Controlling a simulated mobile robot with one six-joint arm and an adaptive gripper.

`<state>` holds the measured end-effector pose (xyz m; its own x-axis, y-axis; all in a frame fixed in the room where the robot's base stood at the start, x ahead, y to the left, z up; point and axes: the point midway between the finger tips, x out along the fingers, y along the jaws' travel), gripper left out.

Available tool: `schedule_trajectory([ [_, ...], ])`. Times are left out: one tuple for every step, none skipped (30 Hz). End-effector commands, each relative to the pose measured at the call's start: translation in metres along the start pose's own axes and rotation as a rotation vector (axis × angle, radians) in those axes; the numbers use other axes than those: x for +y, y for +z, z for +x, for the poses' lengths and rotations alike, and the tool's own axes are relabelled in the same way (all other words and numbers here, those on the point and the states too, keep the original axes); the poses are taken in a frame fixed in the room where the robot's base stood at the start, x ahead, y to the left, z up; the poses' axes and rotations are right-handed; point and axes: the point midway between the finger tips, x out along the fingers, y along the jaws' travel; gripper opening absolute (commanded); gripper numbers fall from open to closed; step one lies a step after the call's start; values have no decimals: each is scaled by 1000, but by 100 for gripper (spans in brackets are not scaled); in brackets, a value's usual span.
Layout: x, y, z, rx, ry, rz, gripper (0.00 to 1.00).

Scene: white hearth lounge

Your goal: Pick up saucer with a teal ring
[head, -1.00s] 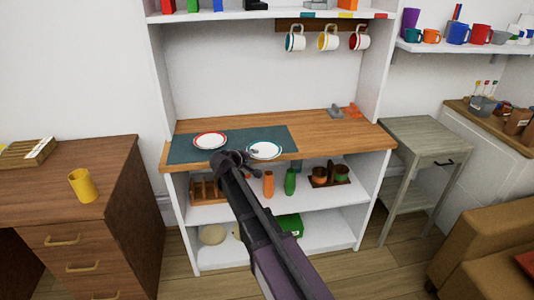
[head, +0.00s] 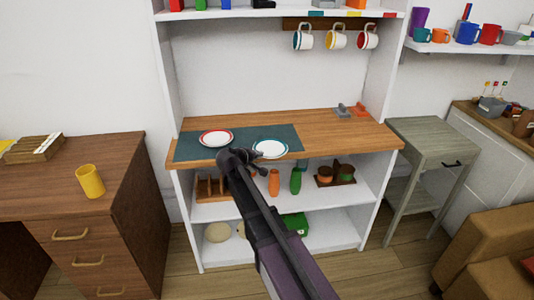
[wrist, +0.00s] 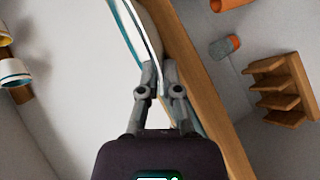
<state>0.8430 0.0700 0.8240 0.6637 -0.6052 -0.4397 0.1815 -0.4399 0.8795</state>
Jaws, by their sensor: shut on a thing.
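The saucer with a teal ring (head: 270,149) is at the front edge of the dark mat (head: 190,151) on the wooden counter in the head view. My gripper (head: 246,156) is at its left front rim. In the wrist view the saucer (wrist: 133,28) stands on edge in the picture, and my gripper (wrist: 160,72) is shut on its rim, with one finger on each side. Whether the saucer is clear of the mat I cannot tell. The saucer with a red ring (head: 216,138) lies on the mat to the left.
Mugs (head: 337,40) hang from a rail above the wooden counter (head: 330,131). Below the counter a shelf holds an orange bottle (head: 274,183), a green bottle (head: 295,181) and a wooden rack (head: 211,188). The counter's right part is mostly clear.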

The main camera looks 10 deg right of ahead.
Motion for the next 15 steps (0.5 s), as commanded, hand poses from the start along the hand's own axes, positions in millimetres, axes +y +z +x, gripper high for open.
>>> schedule_trajectory([
  [1,0,0,0,0,0,0],
  [1,0,0,0,0,0,0],
  [2,0,-1,0,0,0,0],
  [2,-1,-1,0,0,0,0],
  [3,-1,-2,0,0,0,0],
  [4,-1,-2,0,0,0,0],
  [6,-1,-3,0,0,0,0],
  [7,-2,-3,0,0,0,0],
  [9,-2,-4,0,0,0,0],
  [10,-2,-5,0,0,0,0],
  [12,-3,-6,0,0,0,0],
  [14,-3,-7,0,0,0,0],
  [16,-4,-8,0,0,0,0],
  [18,-4,-9,0,0,0,0],
  [21,-5,-11,0,0,0,0],
])
